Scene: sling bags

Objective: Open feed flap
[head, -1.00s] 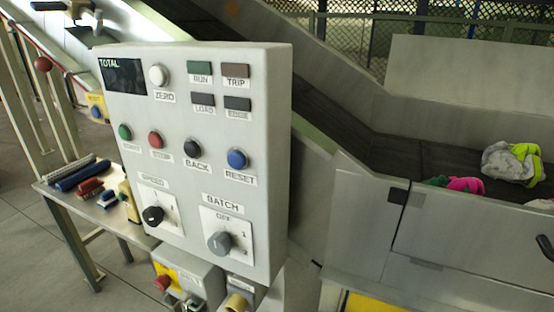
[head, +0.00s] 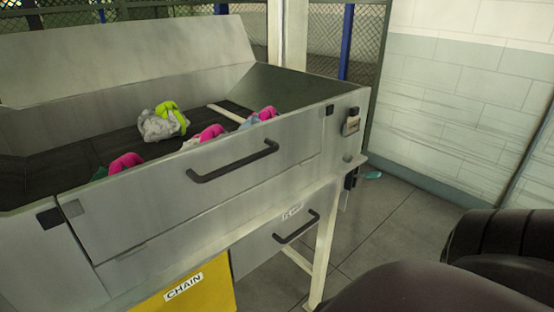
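The feed flap is most likely the grey metal front panel (head: 150,215) of the feed trough, with a black bar handle (head: 233,162) across it. It stands up in line with the trough's front side and looks shut. A small latch-like fitting (head: 351,122) sits at the trough's right end, and a small black block (head: 73,208) sits at the panel's left end. Neither of my grippers is in view. Dark rounded parts at the lower right seem to be my own arm.
Bags, one grey and yellow-green (head: 163,122), others pink (head: 125,162), lie on the dark belt (head: 60,160) behind the panel. Below are a lower panel with a second handle (head: 296,227) and a yellow CHAIN guard (head: 185,288). Grey floor (head: 400,215) is free at right.

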